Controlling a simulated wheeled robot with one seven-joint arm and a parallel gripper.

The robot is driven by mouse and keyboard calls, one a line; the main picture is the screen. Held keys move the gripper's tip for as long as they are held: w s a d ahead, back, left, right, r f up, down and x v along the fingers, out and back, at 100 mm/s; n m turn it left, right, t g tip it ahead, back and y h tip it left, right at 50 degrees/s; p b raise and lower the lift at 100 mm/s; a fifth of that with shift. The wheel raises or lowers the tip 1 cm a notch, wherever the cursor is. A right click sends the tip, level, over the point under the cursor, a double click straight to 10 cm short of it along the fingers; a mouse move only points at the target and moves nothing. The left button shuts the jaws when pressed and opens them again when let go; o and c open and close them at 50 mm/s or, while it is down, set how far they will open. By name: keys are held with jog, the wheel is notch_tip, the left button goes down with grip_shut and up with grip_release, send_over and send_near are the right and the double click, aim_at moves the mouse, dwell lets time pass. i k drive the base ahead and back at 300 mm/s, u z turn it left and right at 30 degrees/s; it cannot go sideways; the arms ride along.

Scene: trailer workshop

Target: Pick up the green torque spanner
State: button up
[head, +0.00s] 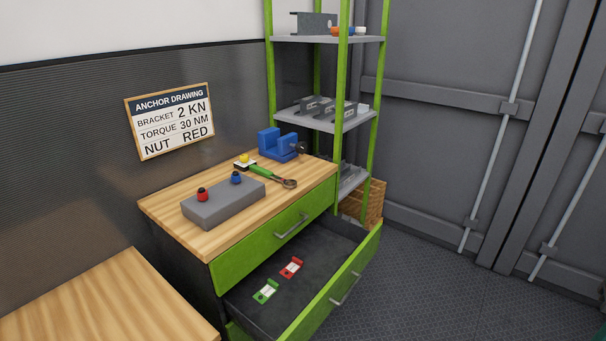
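The green torque spanner (263,172) lies on the wooden top of the green drawer cabinet (164,207). Its green handle points to the back left and its grey metal head points to the front right. It lies between a grey block and a blue vise, close to a small yellow-topped piece at its handle end. My gripper is not in view.
A grey block (222,207) holds a red and a blue knob. The blue vise (280,146) stands at the back. A green-posted shelf (342,100) rises behind the cabinet.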

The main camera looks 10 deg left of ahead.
aim_at(251, 165)
jog(key=z, duration=0.55)
jog(key=k, duration=0.75)
jog(key=z, duration=0.6)
jog(key=i, duration=0.55)
jog(key=u, duration=0.65)
jog(key=i, duration=1)
jog(key=u, duration=1.3)
jog(key=i, duration=0.75)
jog(key=u, duration=0.45)
